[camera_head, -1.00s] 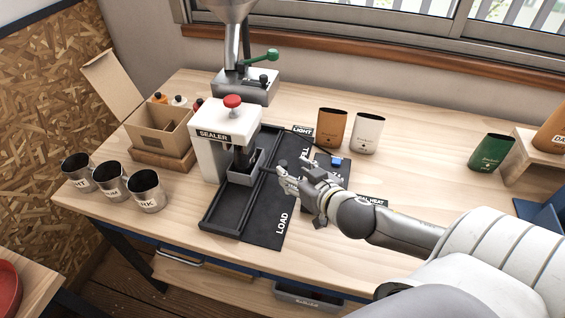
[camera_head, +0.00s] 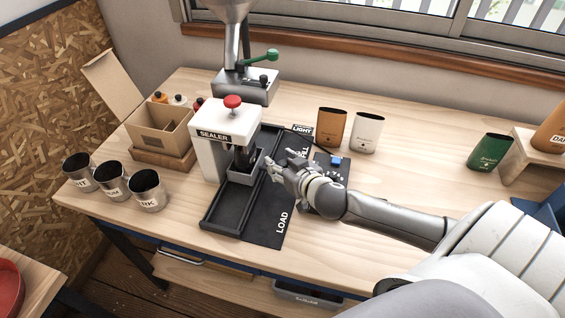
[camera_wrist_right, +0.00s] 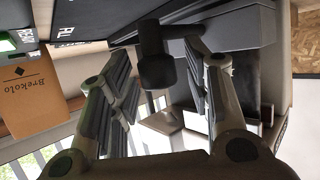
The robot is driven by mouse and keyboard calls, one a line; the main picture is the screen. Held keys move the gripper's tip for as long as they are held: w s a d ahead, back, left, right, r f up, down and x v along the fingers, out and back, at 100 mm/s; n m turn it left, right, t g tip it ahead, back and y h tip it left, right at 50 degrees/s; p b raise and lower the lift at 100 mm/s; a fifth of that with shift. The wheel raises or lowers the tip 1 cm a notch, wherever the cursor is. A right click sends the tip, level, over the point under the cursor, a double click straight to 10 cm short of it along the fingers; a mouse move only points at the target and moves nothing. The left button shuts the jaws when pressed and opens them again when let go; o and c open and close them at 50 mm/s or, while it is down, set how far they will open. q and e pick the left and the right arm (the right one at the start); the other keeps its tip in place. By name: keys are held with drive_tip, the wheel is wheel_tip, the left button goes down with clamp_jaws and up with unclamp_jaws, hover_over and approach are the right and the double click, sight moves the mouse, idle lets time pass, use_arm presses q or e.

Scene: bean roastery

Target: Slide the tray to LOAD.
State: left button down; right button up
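The small dark grey tray (camera_head: 240,176) sits in the black track (camera_head: 221,214), partly under the white sealer (camera_head: 210,143). The word LOAD (camera_head: 282,223) is on the black plate beside the track's front end. My right gripper (camera_head: 271,168) is just to the right of the tray. In the right wrist view the gripper's two fingers are apart, with a black knob (camera_wrist_right: 157,66) in the gap between them. The dark grey body behind the knob (camera_wrist_right: 235,55) looks like the tray. Contact between fingers and knob cannot be made out. My left gripper is out of view.
Brown (camera_head: 331,127) and white bags (camera_head: 366,132) stand behind my right gripper. Several metal cups (camera_head: 147,190) and a cardboard box (camera_head: 158,132) are at left. The track's front half is empty.

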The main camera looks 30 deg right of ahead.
clamp_jaws()
drive_tip(key=shift+s+a, duration=0.35)
drive_tip(key=s+a, duration=0.2)
drive_tip(key=a, duration=0.1)
drive_tip(key=s+a, duration=0.6)
drive_tip(key=shift+s+a+f+p, duration=0.1)
drive_tip(key=shift+a+f+p, duration=0.05)
drive_tip(key=shift+a+p, duration=0.15)
drive_tip(key=shift+f, duration=0.1)
drive_tip(key=shift+o, duration=0.3)
unclamp_jaws()
drive_tip(key=shift+o, duration=0.6)
drive_tip(key=shift+r, duration=0.2)
